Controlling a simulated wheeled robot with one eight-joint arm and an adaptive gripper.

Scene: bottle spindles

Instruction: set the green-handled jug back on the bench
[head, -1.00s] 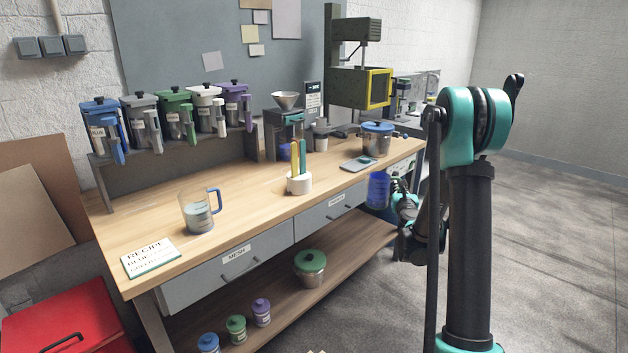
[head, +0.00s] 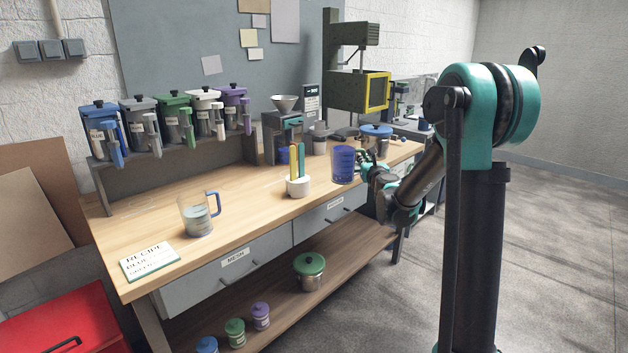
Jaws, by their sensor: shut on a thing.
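My gripper (head: 366,172) is shut on a clear jug with deep blue contents (head: 343,166). The jug is upright, in front of the bench's right half. I cannot tell how high it is over the bench top or whether it is clear of the front edge. Its handle is hidden, so I cannot see a green handle. The wooden bench (head: 245,210) runs from front left to back right. Another clear jug, with a blue handle (head: 197,216), stands on its left part, with pale contents.
A white holder with coloured sticks (head: 298,186) stands left of the held jug. A blue-lidded pot (head: 376,139) stands behind it. Canisters with spouts line the rack (head: 180,165) at the back. The bench top between the blue-handled jug and the stick holder is clear.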

